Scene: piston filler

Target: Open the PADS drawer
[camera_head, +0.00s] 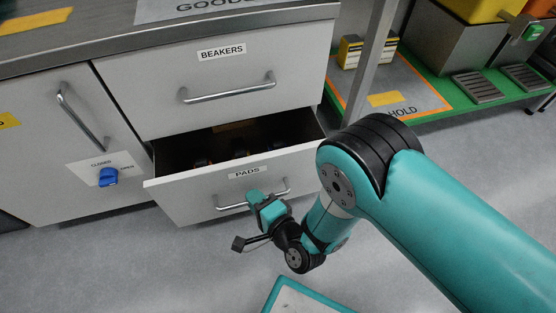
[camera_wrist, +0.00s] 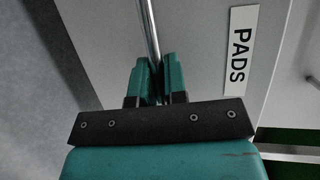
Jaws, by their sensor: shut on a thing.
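The PADS drawer (camera_head: 190,199) is the lower drawer under the BEAKERS drawer. It stands pulled out, and its dark inside shows with some small items in it that I cannot make out. Its front carries a PADS label, which also shows in the wrist view (camera_wrist: 240,50), and a metal bar handle (camera_head: 232,206). My gripper (camera_head: 254,195) is at the middle of this handle. In the wrist view my gripper's teal fingers (camera_wrist: 157,80) are closed on both sides of the bar (camera_wrist: 147,25). My gripper hides part of the handle.
The BEAKERS drawer (camera_head: 150,95) above is shut. To the left is a cupboard door (camera_head: 40,150) with a handle and a blue knob (camera_head: 108,177). To the right is a green-edged shelf (camera_head: 450,115) with a HOLD area. The grey floor in front of the drawer is clear.

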